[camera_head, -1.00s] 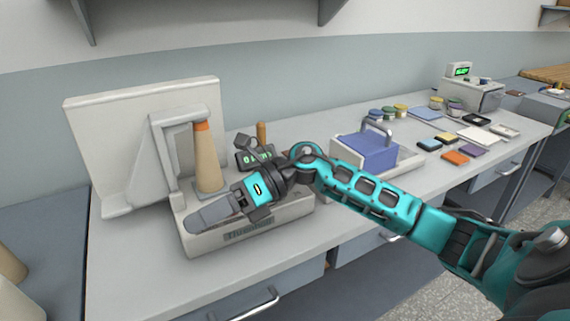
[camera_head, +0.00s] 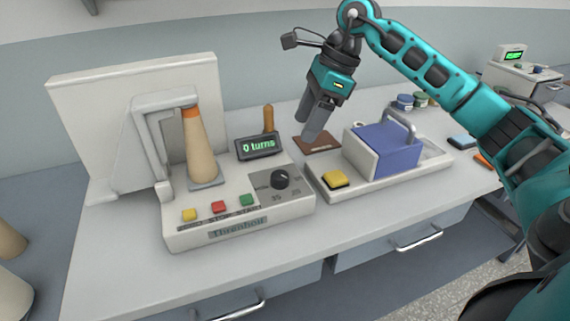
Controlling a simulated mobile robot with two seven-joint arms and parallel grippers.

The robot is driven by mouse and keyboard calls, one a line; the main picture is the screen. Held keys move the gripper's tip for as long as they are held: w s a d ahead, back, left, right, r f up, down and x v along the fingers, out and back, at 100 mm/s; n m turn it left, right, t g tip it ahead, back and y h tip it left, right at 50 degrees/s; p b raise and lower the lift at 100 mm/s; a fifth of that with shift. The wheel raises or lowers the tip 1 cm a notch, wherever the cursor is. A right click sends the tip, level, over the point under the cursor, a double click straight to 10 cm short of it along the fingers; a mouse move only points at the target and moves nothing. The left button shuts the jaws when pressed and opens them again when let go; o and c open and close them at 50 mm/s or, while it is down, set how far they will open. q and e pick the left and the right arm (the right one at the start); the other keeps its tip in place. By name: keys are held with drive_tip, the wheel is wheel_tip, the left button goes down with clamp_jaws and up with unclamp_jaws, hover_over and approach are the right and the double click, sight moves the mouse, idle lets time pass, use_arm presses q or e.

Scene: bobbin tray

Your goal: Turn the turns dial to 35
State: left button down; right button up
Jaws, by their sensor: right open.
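The turns dial is a dark round knob (camera_head: 281,180) on the top right of the pale winding machine (camera_head: 190,238). Numbers are printed around it; a 35 seems to show below it, though the print is small. A small display (camera_head: 258,147) behind the dial reads "0 turns" in green. My right gripper (camera_head: 311,138) is above and to the right of the dial, fingers pointing down, apart from it and empty. The gap between its fingers is hard to see from this side. My left gripper is not in view.
Yellow, red and green buttons (camera_head: 218,207) line the machine's front left. A tan cone (camera_head: 199,150) stands behind them. To the right is a tray with a yellow block (camera_head: 335,179) and a blue box with a handle (camera_head: 385,150). A brown mat (camera_head: 317,143) lies behind.

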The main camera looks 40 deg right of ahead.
sight(280, 174)
drive_tip(key=x, duration=1.2)
drive_tip(key=shift+a+f, duration=0.25)
drive_tip(key=shift+f, duration=0.05)
drive_tip(key=shift+c, duration=0.5)
drive_tip(key=c, duration=0.9)
